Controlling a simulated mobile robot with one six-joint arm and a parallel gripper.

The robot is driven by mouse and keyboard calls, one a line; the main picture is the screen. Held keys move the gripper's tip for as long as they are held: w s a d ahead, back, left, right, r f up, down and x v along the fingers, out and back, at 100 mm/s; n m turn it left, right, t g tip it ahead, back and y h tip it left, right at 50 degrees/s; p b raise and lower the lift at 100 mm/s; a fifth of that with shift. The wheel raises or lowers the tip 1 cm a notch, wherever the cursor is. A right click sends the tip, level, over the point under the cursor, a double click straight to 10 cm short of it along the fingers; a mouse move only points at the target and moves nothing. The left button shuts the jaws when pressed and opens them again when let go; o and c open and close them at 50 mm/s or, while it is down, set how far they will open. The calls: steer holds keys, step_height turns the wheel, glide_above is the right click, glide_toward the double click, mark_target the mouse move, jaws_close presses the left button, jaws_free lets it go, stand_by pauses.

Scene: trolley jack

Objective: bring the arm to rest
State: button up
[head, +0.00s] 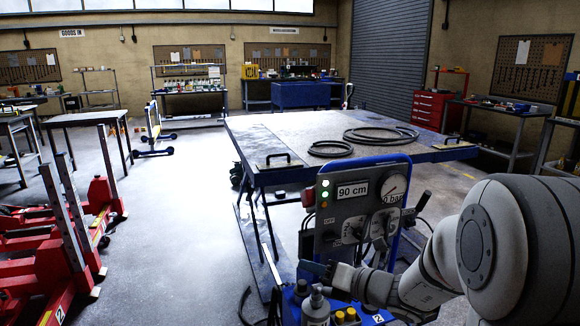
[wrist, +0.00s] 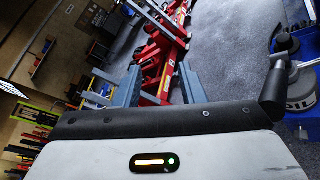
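My arm reaches in from the right edge in the head view. My gripper (head: 314,270) is low in front of the control panel (head: 358,205) of the blue lift table (head: 262,178), partly lost against dark parts. In the wrist view the two grey fingers of my gripper (wrist: 160,85) stand apart, with nothing seen held between them. Red jacks show beyond them. The panel has a "90 cm" display, a round gauge (head: 393,188), dials and lit green lamps.
Below my gripper is a blue tray (head: 375,319) with a grey bottle (head: 316,308) and yellow-capped items. Red trolley jacks (head: 62,255) stand at left. Black cable loops (head: 380,135) lie on the lift table. Open floor (head: 180,220) lies between jacks and table.

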steer(key=s+a+r+n+g+h+p, duration=0.15)
steer(key=s+n+g, duration=0.25)
steer(key=s+n, duration=0.45)
steer(key=s+a+n+g+h+p, duration=0.15)
steer(key=s+n+g, duration=0.25)
steer(key=s+n, duration=0.45)
steer(key=s+d+r+n+h+p, duration=0.1)
steer(key=d+n+h, duration=0.3)
steer(key=n, duration=0.5)
steer(key=s+d+r+n+h+p, duration=0.2)
steer(key=d+n+h, duration=0.3)
steer(key=d+n, duration=0.3)
steer(key=shift+s+d+n+t, duration=0.15)
steer(key=shift+s+n+t, duration=0.25)
steer(key=shift+s, duration=0.5)
steer(key=shift+r, duration=0.1)
